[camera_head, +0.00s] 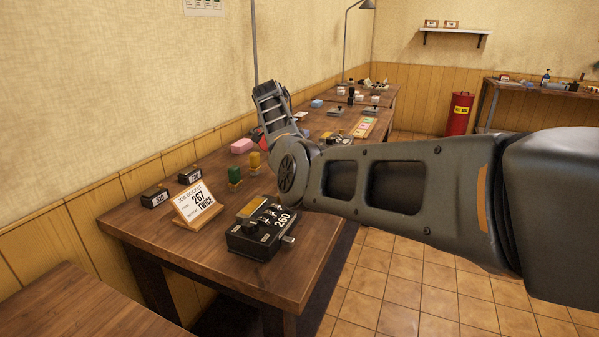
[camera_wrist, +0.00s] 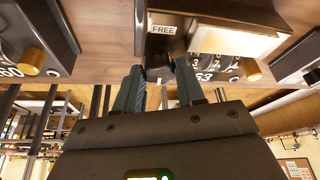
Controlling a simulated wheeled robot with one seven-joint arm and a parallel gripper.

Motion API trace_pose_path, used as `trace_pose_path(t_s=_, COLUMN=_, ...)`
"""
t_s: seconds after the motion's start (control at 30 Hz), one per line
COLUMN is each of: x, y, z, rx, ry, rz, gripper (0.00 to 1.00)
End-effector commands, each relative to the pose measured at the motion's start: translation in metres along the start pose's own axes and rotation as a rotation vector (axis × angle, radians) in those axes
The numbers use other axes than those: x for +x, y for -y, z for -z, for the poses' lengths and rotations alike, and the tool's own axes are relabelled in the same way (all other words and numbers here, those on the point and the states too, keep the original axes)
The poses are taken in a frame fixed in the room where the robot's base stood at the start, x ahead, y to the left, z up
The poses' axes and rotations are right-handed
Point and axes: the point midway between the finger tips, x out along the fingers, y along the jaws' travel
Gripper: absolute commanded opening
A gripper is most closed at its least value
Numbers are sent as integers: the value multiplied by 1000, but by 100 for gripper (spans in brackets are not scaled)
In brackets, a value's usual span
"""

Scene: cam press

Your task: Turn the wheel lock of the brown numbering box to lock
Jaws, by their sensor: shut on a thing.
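In the wrist view the brown numbering box (camera_wrist: 185,20) fills the upper middle. It has a white plate marked FREE (camera_wrist: 163,30), a dial face with digits ending in 63 and a brass knob (camera_wrist: 251,70). My gripper (camera_wrist: 160,78) is just below the FREE plate, its two fingers closed around a small dark part, apparently the wheel lock (camera_wrist: 159,62). The fingers hide much of that part, so its exact angle is unclear. In the head view I cannot make out the brown box or my gripper; my arm covers that area.
A black numbering box marked 260 (camera_head: 262,232) stands at the near table edge beside a job docket sign (camera_head: 198,205) reading 267 TWICE. Green (camera_head: 234,175) and yellow (camera_head: 255,160) stamps stand behind. In the wrist view, dark boxes flank the brown one closely.

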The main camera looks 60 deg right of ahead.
Motion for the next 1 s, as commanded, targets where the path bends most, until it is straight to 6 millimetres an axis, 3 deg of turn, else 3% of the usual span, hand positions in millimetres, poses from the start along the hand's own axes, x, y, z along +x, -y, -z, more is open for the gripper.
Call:
trace_pose_path(t_s=0.67, x=0, y=0, z=0, rx=53, ry=1, rz=-23, gripper=8)
trace_pose_path(t_s=0.7, x=0, y=0, z=0, rx=53, ry=1, rz=-23, gripper=42)
trace_pose_path(t_s=0.8, x=0, y=0, z=0, rx=53, ry=1, rz=-22, gripper=49)
trace_pose_path(t_s=1.0, x=0, y=0, z=0, rx=53, ry=1, rz=-22, gripper=49)
